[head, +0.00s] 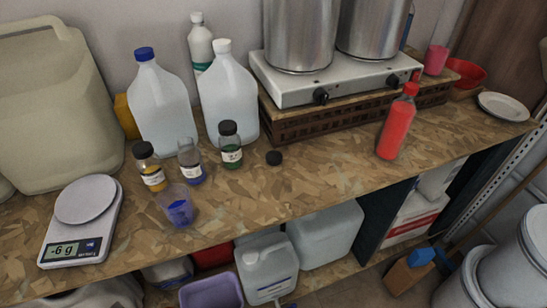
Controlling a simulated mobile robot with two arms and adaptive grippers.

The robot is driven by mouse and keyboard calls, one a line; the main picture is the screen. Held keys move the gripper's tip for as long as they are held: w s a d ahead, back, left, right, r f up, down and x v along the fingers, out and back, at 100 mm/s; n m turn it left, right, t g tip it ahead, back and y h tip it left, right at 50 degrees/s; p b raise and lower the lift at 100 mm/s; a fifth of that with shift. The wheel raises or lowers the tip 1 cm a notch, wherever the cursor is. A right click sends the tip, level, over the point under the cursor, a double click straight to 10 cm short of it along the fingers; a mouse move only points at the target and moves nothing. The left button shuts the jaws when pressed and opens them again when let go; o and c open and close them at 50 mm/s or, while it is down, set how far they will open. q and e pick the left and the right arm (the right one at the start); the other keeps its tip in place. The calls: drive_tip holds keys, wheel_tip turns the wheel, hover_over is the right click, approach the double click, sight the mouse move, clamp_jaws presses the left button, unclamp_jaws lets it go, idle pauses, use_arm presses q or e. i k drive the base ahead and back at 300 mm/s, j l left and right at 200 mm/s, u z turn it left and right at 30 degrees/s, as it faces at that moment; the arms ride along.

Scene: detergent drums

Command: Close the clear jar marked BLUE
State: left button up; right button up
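Three small clear jars stand upright on the chipboard bench in the head view. The middle jar (191,163) has no cap, blue contents low inside and a white label too small to read surely. The jar on its left (151,168) has yellow contents and a black cap. The jar on its right (231,146) has green contents and a black cap. A loose black cap (274,158) lies on the bench to the right of the green jar. Neither of my grippers is in view.
A clear cup (176,205) with blue contents stands just in front of the open jar. A scale (82,222) reading -6 g is at left. White jugs (163,108) stand behind the jars, and a red bottle (397,122) at right. Bench between cap and red bottle is clear.

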sight(190, 162)
drive_tip(key=k+j, duration=0.1)
drive_tip(key=j, duration=0.5)
drive_tip(key=k+j, duration=0.1)
drive_tip(key=j, duration=0.55)
drive_tip(key=u, duration=0.05)
